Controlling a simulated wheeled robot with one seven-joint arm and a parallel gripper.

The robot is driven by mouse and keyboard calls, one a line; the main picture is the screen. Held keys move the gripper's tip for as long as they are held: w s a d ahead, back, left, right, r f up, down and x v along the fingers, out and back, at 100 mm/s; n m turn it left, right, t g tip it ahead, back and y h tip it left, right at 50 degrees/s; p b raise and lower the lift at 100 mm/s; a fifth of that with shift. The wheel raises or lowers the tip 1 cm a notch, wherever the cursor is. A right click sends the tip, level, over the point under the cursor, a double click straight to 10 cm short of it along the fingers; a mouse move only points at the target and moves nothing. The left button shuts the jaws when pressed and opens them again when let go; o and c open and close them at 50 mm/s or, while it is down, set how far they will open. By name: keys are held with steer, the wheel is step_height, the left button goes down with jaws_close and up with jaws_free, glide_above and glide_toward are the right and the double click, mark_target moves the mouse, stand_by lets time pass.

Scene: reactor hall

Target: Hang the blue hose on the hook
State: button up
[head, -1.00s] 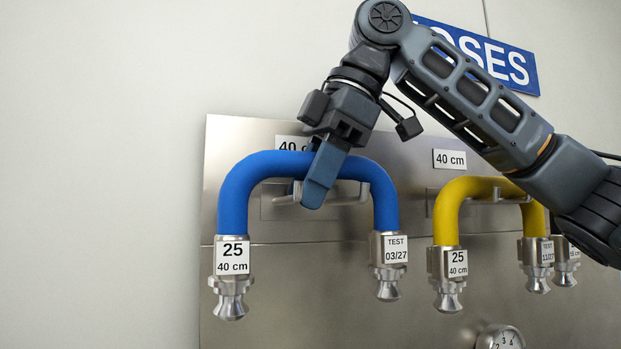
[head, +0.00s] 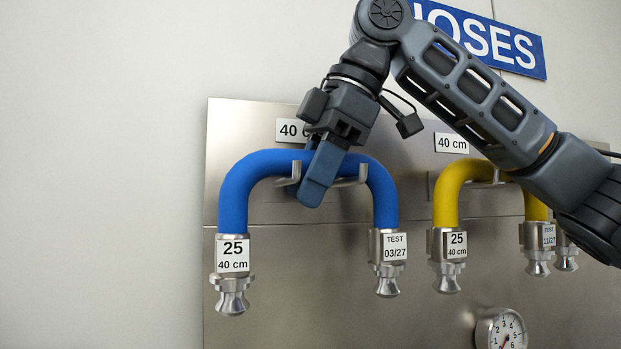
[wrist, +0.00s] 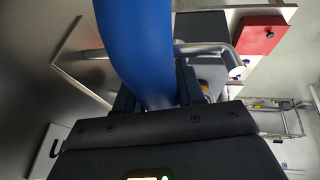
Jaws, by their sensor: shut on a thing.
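The blue hose (head: 243,190) is an upside-down U with a metal coupling at each end, tagged "25 40 cm" and "TEST 03/27". My gripper (head: 318,192) is shut on the top of its bend. The two-pronged metal hook (head: 348,182) is on the steel panel at the bend's height. The upturned tip of its left prong shows in front of the hose's lower edge; the right tip is beside my fingers. The wrist view shows the hose (wrist: 140,50) between my fingers, with hook bars (wrist: 208,48) on both sides. Whether the hose rests on the prongs is unclear.
A yellow hose (head: 447,205) hangs on the right, partly behind my arm. A dial gauge (head: 503,330) sits low on the steel panel (head: 300,290). A blue "HOSES" sign (head: 500,45) is above, partly hidden. The wall on the left is bare.

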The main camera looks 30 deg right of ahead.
steer(key=o, duration=1.2)
steer(key=shift+o, duration=0.2)
steer(key=v, duration=0.7)
steer(key=shift+d+r, duration=0.1)
steer(key=shift+r, duration=0.3)
step_height(320, 180, up, 4)
steer(key=p, duration=0.3)
steer(key=shift+f+p, duration=0.15)
steer(key=shift+p, duration=0.25)
steer(key=s+a, duration=0.2)
steer(key=s, duration=0.9)
steer(key=shift+b, duration=0.45)
steer(key=shift+f, duration=0.1)
